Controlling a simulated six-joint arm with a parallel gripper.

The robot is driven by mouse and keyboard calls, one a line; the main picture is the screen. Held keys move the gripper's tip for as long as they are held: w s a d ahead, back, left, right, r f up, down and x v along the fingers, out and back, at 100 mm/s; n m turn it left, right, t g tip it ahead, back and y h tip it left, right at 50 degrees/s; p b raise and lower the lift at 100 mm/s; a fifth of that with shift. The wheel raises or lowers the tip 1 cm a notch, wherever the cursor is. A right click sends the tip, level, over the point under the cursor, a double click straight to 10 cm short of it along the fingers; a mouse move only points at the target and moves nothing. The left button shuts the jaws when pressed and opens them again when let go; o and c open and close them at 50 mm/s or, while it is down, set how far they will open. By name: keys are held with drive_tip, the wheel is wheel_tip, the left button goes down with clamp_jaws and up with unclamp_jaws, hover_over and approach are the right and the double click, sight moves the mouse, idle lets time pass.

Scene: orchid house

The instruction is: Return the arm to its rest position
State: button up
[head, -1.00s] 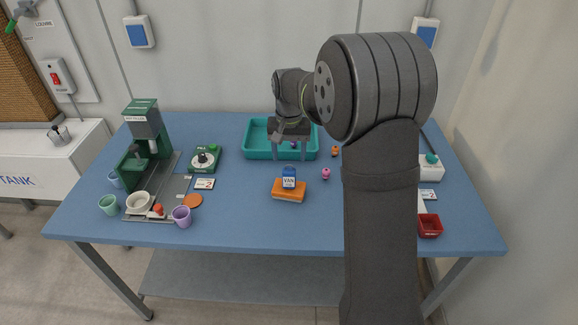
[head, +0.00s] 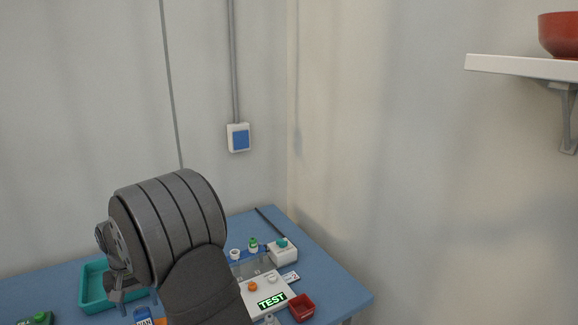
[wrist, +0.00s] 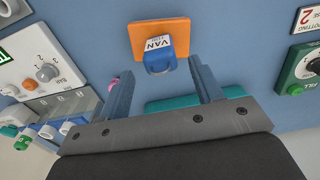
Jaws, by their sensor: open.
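My gripper (wrist: 160,82) is open and empty in the wrist view, its two fingers apart above the blue table. Beyond the fingertips lies an orange block (wrist: 143,27) with a blue piece marked VAN (wrist: 161,60) on it. In the head view my gripper (head: 137,301) is low at the left, over the teal tray (head: 93,291), and partly hidden by my own arm. Part of the teal tray (wrist: 170,103) also shows behind the fingers in the wrist view.
A white panel marked TEST (head: 271,285), a white box (head: 283,257) and a red bin (head: 301,308) stand on the table (head: 325,284) at the right. A wall shelf (head: 520,67) with a red bowl (head: 562,36) is at upper right.

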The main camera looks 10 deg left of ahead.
sight(141, 311)
wheel_tip(141, 311, down, 7)
wheel_tip(141, 311, up, 2)
drive_tip(key=shift+r, duration=0.85)
wheel_tip(141, 311, down, 3)
drive_tip(key=shift+r, duration=0.1)
wheel_tip(141, 311, up, 11)
drive_tip(key=shift+r, duration=0.2)
drive_tip(key=shift+f, duration=0.5)
